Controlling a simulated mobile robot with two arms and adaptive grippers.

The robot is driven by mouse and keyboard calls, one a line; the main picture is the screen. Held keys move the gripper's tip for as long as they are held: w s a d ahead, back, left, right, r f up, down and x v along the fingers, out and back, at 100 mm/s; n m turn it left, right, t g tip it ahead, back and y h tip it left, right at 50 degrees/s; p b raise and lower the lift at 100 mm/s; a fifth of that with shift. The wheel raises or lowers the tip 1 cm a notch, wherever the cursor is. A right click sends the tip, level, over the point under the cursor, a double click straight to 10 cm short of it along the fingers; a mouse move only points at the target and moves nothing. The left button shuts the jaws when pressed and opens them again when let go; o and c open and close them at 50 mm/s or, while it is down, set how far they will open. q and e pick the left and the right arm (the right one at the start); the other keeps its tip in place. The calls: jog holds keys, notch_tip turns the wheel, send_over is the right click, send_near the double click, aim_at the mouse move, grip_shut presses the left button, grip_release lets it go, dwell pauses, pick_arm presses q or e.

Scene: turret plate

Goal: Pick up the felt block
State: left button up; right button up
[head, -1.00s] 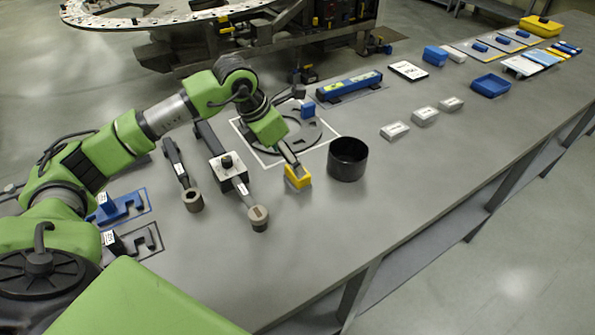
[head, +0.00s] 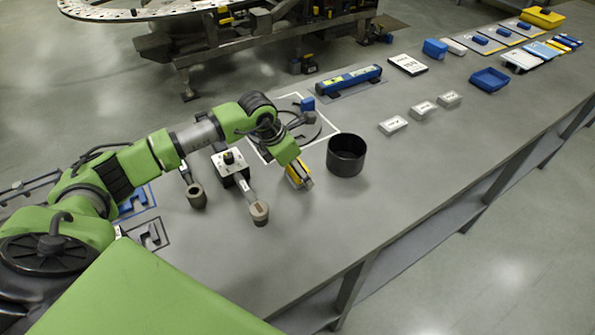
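The small yellow block (head: 293,181), which I take to be the felt block, is on the grey bench just left of the black round bin. It looks partly covered by grey finger parts. My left gripper (head: 299,174) reaches down onto it from the upper left, with its fingers at the block. The view is too small to tell whether the fingers are closed on it, or whether the block touches the bench. My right gripper is not in view.
The black bin (head: 346,154) stands close on the right. A grey-headed tool (head: 259,212) and a square fixture (head: 229,167) lie to the left. White labelled blocks (head: 393,125) are farther right. The front of the bench is clear.

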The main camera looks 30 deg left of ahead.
pick_arm(q)
jog(key=c, duration=0.8)
jog(key=shift+c, duration=0.2)
jog(key=shift+r, duration=0.1)
jog(key=shift+w+r+b, duration=0.1)
jog(key=shift+r+b, duration=0.4)
jog(key=shift+b, duration=0.05)
jog(key=s+a+r+b, duration=0.2)
jog(key=a+r+b, duration=0.4)
jog(key=a+r, duration=0.6)
jog(key=shift+s+a, duration=0.15)
jog(key=shift+a, duration=0.8)
